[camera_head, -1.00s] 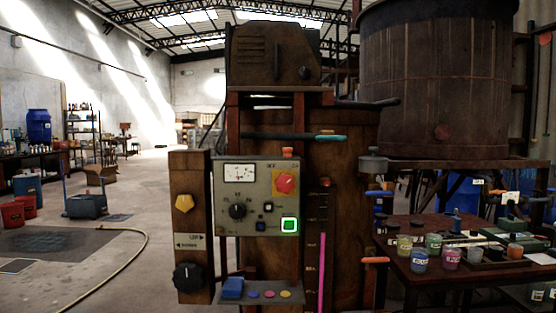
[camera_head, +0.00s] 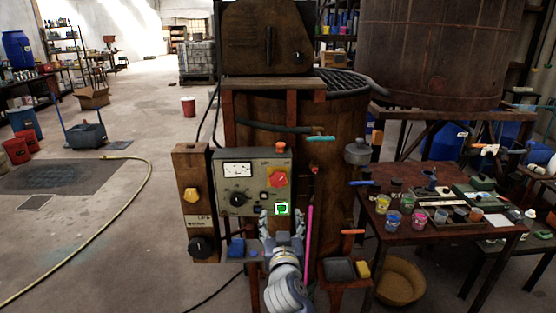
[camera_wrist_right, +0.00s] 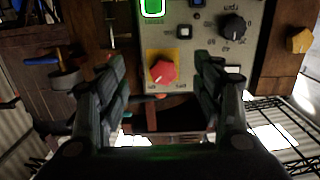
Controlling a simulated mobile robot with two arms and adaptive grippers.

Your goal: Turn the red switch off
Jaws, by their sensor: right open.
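The red switch (camera_head: 278,180) is a rotary knob on a yellow plate, at the upper right of the grey control panel (camera_head: 237,202). It also shows in the right wrist view (camera_wrist_right: 163,72), where the picture is upside down and the knob sits between the two fingers. My right gripper (camera_head: 282,214) is open and empty in front of the panel, its fingertips below the red switch and either side of the lit green button (camera_head: 282,209). I cannot see it touching the switch. My left gripper is not in view.
The panel also has a gauge (camera_head: 237,169) and a black knob (camera_head: 237,199). A yellow knob (camera_head: 190,195) is on the wooden post at left. A pink rod (camera_head: 309,245) stands right of my gripper. A table with paint cups (camera_head: 391,221) stands at right. Open floor lies left.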

